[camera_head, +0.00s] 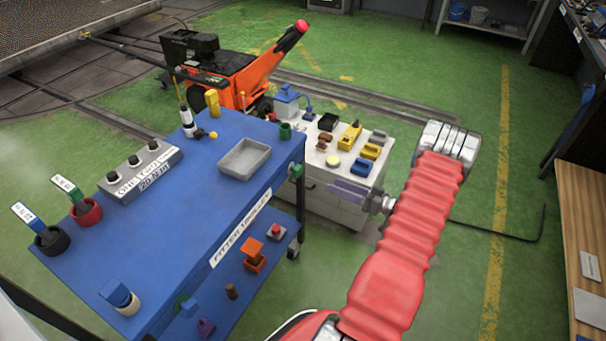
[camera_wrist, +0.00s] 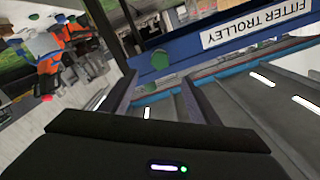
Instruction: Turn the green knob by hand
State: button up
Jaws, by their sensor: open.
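The green knob (camera_head: 296,171) sits at the right end of the blue trolley (camera_head: 225,200), just below its top. In the wrist view a green knob (camera_wrist: 160,58) shows near the trolley's blue edge, ahead of the gap between my fingers. A smaller green piece (camera_wrist: 150,87) shows below it; I cannot tell what it is. My gripper (camera_head: 345,192) is right of the knob in the head view, apart from it. In the wrist view my gripper (camera_wrist: 158,76) is open, its two fingers spread with nothing held between them.
A white cabinet (camera_head: 335,205) with several small blocks stands behind the trolley's right end. An orange machine (camera_head: 245,75) stands behind. Green floor right of my arm is mostly clear.

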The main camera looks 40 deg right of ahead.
aim_at(300, 172)
dwell(0.3)
jog(key=x, duration=1.3)
jog(key=shift+w+a, duration=0.1)
jog(key=shift+w, duration=0.3)
jog(key=shift+c, duration=0.4)
jog(key=c, duration=0.9)
